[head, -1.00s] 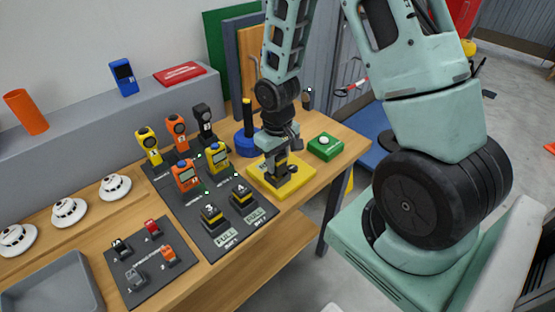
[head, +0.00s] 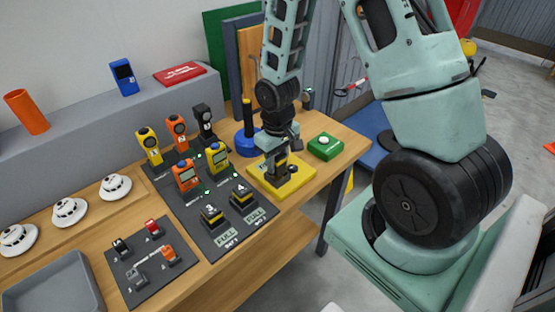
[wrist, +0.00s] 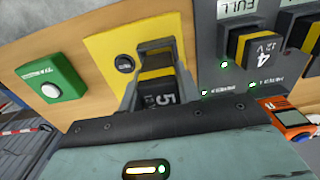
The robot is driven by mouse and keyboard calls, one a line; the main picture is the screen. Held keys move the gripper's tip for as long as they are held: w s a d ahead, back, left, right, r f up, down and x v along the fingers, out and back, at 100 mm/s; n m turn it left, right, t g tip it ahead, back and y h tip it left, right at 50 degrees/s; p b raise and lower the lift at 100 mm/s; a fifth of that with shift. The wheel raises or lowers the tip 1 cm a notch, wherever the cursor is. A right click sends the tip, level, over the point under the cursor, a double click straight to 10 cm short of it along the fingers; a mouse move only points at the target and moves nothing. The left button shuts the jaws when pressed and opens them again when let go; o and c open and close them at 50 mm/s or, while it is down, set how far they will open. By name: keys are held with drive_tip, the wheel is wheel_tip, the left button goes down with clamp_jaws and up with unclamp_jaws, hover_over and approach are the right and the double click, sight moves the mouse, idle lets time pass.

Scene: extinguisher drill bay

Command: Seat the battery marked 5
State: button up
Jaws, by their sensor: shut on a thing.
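My gripper (head: 279,166) is over the yellow plate (head: 300,181) at the right end of the bench and points down. It is shut on the black battery marked 5, which also shows in the wrist view (wrist: 160,97) with its number and a yellow band. A dark holder (wrist: 153,48) on the yellow plate (wrist: 110,42) is right beside the battery's far side. The battery's lower end is hidden, so I cannot tell how deep it sits.
Batteries marked 3 (head: 212,216) and 4 (head: 242,196) stand on the dark board left of the plate. A green button box (head: 325,147) is to the right. A blue base with a black post (head: 247,130) stands behind. Coloured meters (head: 185,176) are to the left.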

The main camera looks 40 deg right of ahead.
drive_tip(key=shift+f+b, duration=0.8)
drive_tip(key=shift+f, duration=0.25)
idle(0.4)
drive_tip(key=shift+r, duration=0.1)
drive_tip(key=shift+r+p, duration=2.25)
drive_tip(key=shift+r, duration=0.2)
drive_tip(key=shift+s, duration=0.1)
